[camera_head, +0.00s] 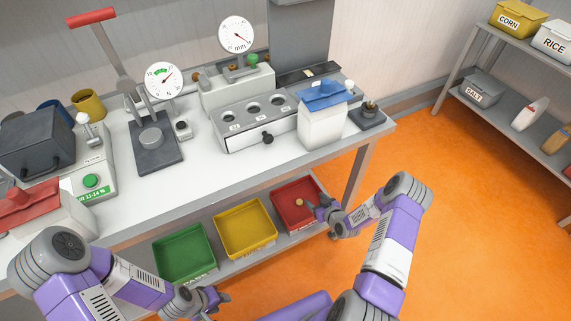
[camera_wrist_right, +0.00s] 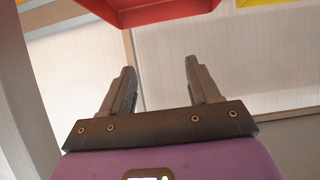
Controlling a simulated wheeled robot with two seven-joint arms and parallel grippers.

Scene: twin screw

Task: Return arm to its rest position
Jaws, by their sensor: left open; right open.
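My right gripper (camera_head: 318,207) is in front of the red tray on the bench's lower shelf in the head view. In the right wrist view its two fingers (camera_wrist_right: 160,85) stand apart with nothing between them. The red tray's underside (camera_wrist_right: 150,12) shows beyond and above the fingertips there. My left gripper (camera_head: 215,298) is low at the bottom of the head view, below and in front of the green tray. It is small in view, open, and no object shows in it.
The lower shelf holds a green tray (camera_head: 183,255), a yellow tray (camera_head: 245,228) and a red tray (camera_head: 290,192) with a small yellowish round thing in it. The bench top (camera_head: 190,160) carries gauges and a blue-lidded white container (camera_head: 322,120). Orange floor (camera_head: 460,220) at right is clear.

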